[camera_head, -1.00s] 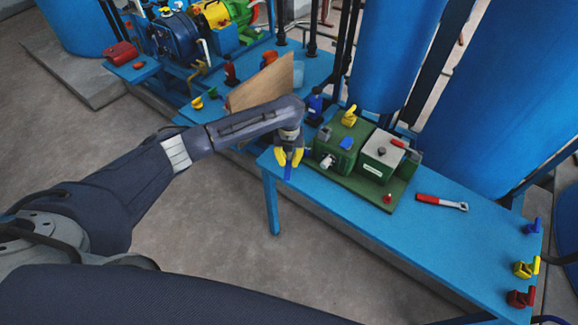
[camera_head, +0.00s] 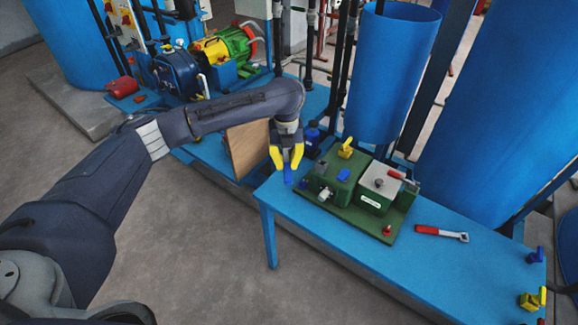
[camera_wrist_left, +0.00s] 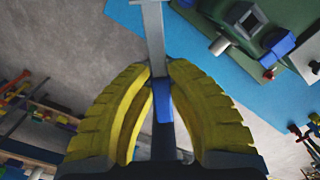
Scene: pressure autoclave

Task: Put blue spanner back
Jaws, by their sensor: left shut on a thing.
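My left gripper (camera_head: 287,168) is shut on the blue spanner (camera_head: 288,176), over the near left corner of the blue table. In the left wrist view, the yellow fingers of the left gripper (camera_wrist_left: 159,72) close around the spanner's blue handle (camera_wrist_left: 162,100). Its grey metal shaft (camera_wrist_left: 153,32) sticks out beyond the fingertips, towards the top of the picture. In the head view only a little blue shows below the fingers. My right gripper is in neither view.
The blue table (camera_head: 350,252) carries a green machine base (camera_head: 372,225) with valves, just right of the gripper. A red-handled spanner (camera_head: 441,232) lies farther right. A brown board (camera_head: 247,150) stands left of the gripper. Tall blue tanks (camera_head: 390,75) rise behind.

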